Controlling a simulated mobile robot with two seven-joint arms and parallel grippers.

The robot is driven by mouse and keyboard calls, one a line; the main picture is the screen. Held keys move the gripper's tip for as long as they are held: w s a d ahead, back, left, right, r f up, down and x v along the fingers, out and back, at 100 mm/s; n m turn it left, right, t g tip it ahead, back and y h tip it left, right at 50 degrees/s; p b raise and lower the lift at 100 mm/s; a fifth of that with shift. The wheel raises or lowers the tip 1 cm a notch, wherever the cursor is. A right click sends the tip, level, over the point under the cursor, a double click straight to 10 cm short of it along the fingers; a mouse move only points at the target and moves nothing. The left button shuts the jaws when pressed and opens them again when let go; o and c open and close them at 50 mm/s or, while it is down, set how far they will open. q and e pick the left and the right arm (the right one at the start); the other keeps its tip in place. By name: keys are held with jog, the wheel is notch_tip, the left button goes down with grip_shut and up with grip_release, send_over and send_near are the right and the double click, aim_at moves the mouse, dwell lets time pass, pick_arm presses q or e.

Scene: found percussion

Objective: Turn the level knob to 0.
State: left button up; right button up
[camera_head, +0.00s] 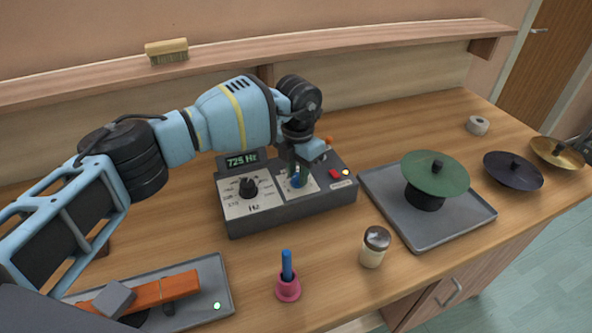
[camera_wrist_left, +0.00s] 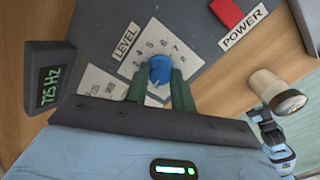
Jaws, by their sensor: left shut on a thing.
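The blue level knob (camera_wrist_left: 160,68) sits on a white dial plate marked LEVEL, with numbers such as 4 to 8 showing around it. My left gripper (camera_wrist_left: 159,84) is shut on this knob, one green finger on each side. The fingers hide part of the scale, and I cannot read where the knob points.
The box has a black Hz knob (camera_head: 248,187), a 725 Hz display (camera_head: 242,161) and a red power switch (camera_head: 335,173). A jar (camera_head: 375,247), a pink-based blue stick (camera_head: 287,282) and a tray (camera_head: 410,235) with a green cymbal (camera_head: 435,174) stand nearby.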

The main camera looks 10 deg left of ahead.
aim_at(297, 176)
pick_arm(q)
jog(key=n, duration=0.1)
jog(key=n+p, duration=0.1)
jog(key=n, duration=0.1)
jog(key=shift+w+r, duration=0.1)
jog(key=shift+r, duration=0.25)
jog(key=shift+n, duration=0.5)
pick_arm(e)
jog(key=shift+w+d+r+t, duration=0.2)
jog(key=shift+w+r+t, duration=0.1)
jog(key=shift+w+r, duration=0.7)
pick_arm(q)
jog(key=shift+f, duration=0.15)
pick_arm(e)
jog(key=shift+r, duration=0.1)
pick_arm(q)
jog(key=o, duration=0.8)
jog(key=shift+o, duration=0.9)
jog(key=shift+f, duration=0.1)
jog(key=shift+r, duration=3.9)
pick_arm(e)
jog(key=shift+s, duration=0.2)
pick_arm(q)
jog(key=shift+f, duration=0.1)
